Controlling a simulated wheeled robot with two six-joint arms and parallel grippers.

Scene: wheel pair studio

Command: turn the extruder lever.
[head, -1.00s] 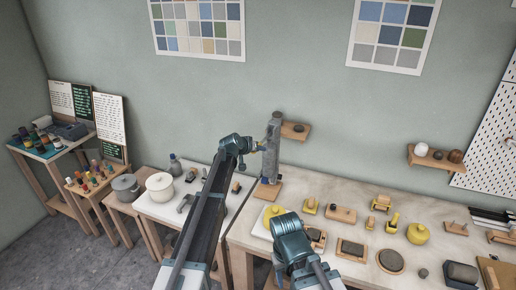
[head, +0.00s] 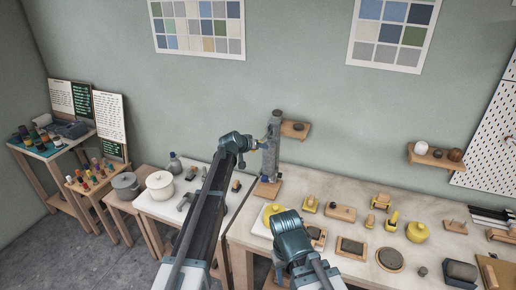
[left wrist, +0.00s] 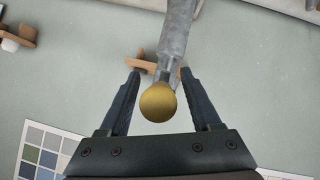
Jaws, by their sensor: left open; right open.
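The extruder (head: 271,150) is a tall grey upright cylinder on a wooden base, at the back of the long table in the head view. Its lever ends in a round yellow-brown knob (left wrist: 158,102), seen close up in the left wrist view. My left gripper (left wrist: 160,76) is open, with one finger on each side of the knob and a visible gap to both. In the head view my left gripper (head: 259,144) is small beside the extruder's upper part. My right gripper (head: 281,268) is low at the table's front edge, partly hidden by my arm, and holds nothing visible.
A small wall shelf (head: 295,131) is just right of the extruder. Yellow and wooden tools, a yellow pot (head: 417,231) and round and square slabs cover the long table. A white pot (head: 160,185) stands on the lower table to the left.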

